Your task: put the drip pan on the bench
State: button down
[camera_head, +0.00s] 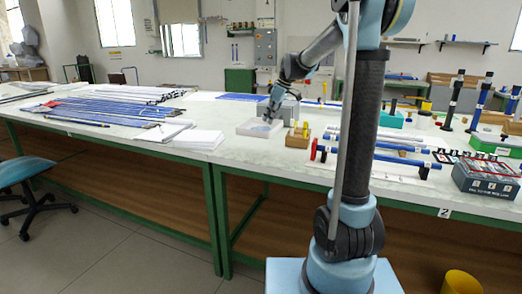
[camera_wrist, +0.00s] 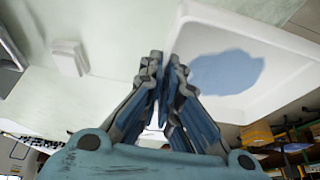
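The drip pan (camera_head: 250,131) is a shallow white tray at the middle of the bench (camera_head: 225,160) in the head view. It looks level and on or very close to the bench top; I cannot tell if a small gap is under it. In the wrist view the pan (camera_wrist: 280,45) fills the upper right, with a blue patch inside. My gripper (camera_head: 268,119) is over the pan. In the wrist view its fingertips (camera_wrist: 165,62) are close together with the pan's side wall between them, so it looks shut on the rim. The fingers partly hide the contact.
A wooden block (camera_head: 298,136) with yellow pegs stands just right of the pan. White sheets (camera_head: 197,139) and blue rods (camera_head: 105,110) lie to the left. Blue rods with red ends (camera_head: 380,158) and a grey case (camera_head: 487,178) are on the right.

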jog(key=f, duration=0.5)
jog(key=shift+w+d, duration=0.1)
jog(key=shift+w, duration=0.1)
jog(key=shift+s+f, duration=0.1)
jog(key=shift+f, duration=2.35)
jog(key=c, duration=1.8)
grip_release()
